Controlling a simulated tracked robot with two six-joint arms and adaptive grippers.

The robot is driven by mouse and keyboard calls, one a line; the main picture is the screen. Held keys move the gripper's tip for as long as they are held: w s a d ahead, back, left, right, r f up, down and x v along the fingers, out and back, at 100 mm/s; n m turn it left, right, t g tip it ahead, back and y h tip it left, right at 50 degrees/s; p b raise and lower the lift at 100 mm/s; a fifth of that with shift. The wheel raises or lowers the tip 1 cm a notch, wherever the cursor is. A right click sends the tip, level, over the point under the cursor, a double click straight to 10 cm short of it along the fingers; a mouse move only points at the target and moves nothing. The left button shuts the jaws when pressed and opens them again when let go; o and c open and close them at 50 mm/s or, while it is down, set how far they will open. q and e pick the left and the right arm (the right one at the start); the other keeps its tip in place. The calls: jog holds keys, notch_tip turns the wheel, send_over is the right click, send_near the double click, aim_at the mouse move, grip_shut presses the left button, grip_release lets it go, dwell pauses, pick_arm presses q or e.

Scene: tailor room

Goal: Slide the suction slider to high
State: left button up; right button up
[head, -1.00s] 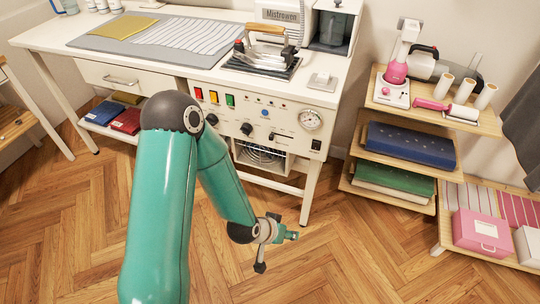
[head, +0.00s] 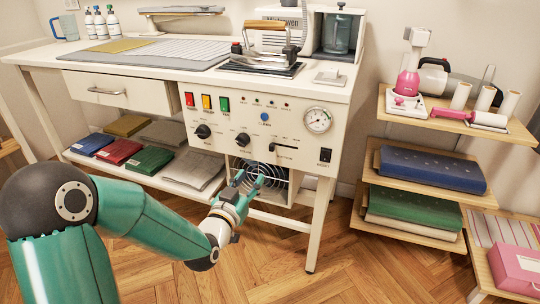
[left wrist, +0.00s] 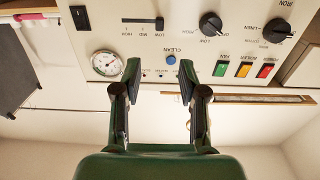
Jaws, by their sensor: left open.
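The suction slider (head: 286,147) is a dark horizontal slot on the cream front panel of the ironing station, with its black knob at the left end. The left wrist view shows the slider (left wrist: 142,21) upside down, with the knob at the end marked LOW and HIGH at the other end. My left gripper (head: 248,184) is open and empty, below the slider, in front of the fan opening. In the left wrist view its fingertips (left wrist: 160,72) are spread and apart from the slider. My right gripper is not in view.
The panel also has a round gauge (head: 317,120), black knobs (head: 203,131), coloured switches (head: 207,103), a blue button (head: 264,117) and a black rocker switch (head: 325,155). An iron (head: 264,55) rests above. A shelf (head: 425,195) stands at the right, with open floor before it.

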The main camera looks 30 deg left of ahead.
aim_at(271, 149)
pick_arm(q)
jog(key=b+x, duration=0.1)
jog(key=x, duration=1.4)
jog(key=shift+w+a+f, duration=0.1)
jog(key=shift+w, duration=0.1)
jog(key=shift+c, duration=0.4)
grip_shut()
